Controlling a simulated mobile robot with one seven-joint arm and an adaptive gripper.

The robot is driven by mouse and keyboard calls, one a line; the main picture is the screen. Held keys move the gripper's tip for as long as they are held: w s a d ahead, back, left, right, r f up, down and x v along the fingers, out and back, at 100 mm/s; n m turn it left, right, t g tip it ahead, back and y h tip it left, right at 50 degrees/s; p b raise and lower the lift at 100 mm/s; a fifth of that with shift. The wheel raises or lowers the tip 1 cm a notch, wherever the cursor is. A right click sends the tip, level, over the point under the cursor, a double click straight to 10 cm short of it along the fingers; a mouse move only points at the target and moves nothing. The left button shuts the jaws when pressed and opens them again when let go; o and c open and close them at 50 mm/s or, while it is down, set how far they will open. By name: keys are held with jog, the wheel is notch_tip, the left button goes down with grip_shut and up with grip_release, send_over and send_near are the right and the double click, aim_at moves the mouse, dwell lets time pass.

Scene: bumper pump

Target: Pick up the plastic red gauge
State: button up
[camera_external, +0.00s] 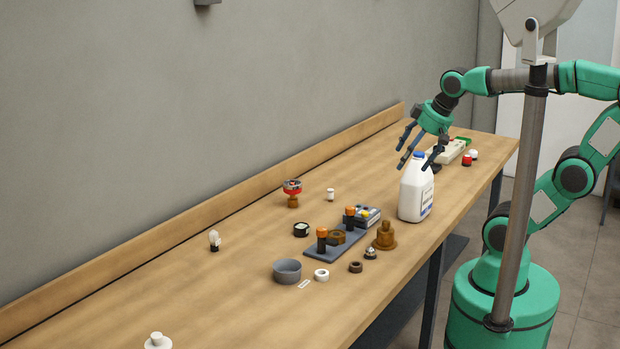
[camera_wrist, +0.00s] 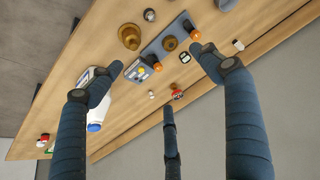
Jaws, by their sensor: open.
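The red gauge (camera_external: 292,185) appears to be the small red item with a dark and pale top, on a brown base, towards the back of the wooden table. In the wrist view a small red item (camera_wrist: 177,94) lies just beyond my middle finger's tip and looks like the same gauge. My gripper (camera_external: 412,160) is open and empty, with its fingers spread above the table's far end, by the white jug. It is well to the right of the gauge. In the wrist view my gripper (camera_wrist: 158,75) shows three separate dark fingers.
A white jug with a blue cap (camera_external: 416,190) stands close below my gripper. A grey plate with orange-topped posts (camera_external: 325,250), a brown bell-shaped part (camera_external: 385,236) and a grey bowl (camera_external: 287,271) stand nearer the front. A small white bottle (camera_external: 330,194) is right of the gauge.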

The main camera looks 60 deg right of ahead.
jog(key=w+d+r+p, duration=0.2)
jog(key=w+r, duration=0.1)
jog(key=w, duration=1)
jog(key=g+p, duration=0.1)
jog(key=p, duration=0.5)
send_over(293, 182)
jog(key=s, duration=0.5)
notch_tip(293, 182, down, 17)
jog(key=shift+a+f, duration=0.1)
jog(key=shift+a, duration=0.05)
jog(key=shift+b+x, duration=0.65)
jog(key=shift+x, duration=3.7)
